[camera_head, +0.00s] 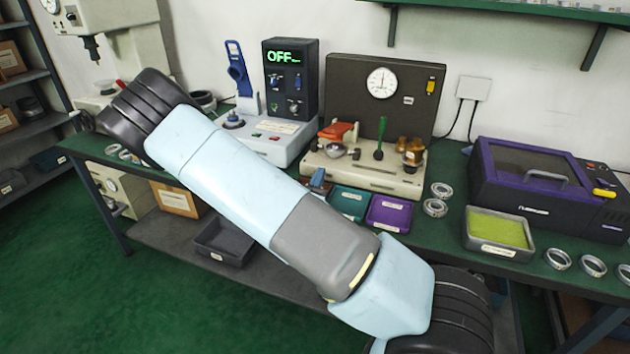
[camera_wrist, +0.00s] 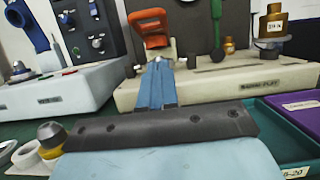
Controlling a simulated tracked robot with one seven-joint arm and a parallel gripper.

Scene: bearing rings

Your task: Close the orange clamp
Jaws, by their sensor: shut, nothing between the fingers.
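The orange clamp (camera_head: 337,131) is on the left part of the cream base of the dark gauge station. In the wrist view the orange clamp (camera_wrist: 149,22) shows as a loop-shaped orange handle standing above the base. I cannot tell whether it is fully open or closed. My gripper (camera_wrist: 160,64) is shut and empty. Its blue fingers point toward the station, with their tips just below the clamp in the picture. I cannot tell whether they touch it. In the head view my arm hides most of the gripper.
The station (camera_head: 375,178) also bears a green lever (camera_head: 381,135) and brass parts (camera_head: 413,155) to the right. A grey test unit (camera_head: 270,140) stands left. Teal (camera_head: 348,203) and purple (camera_head: 388,214) bins sit in front. Metal rings (camera_head: 435,207) lie right of them.

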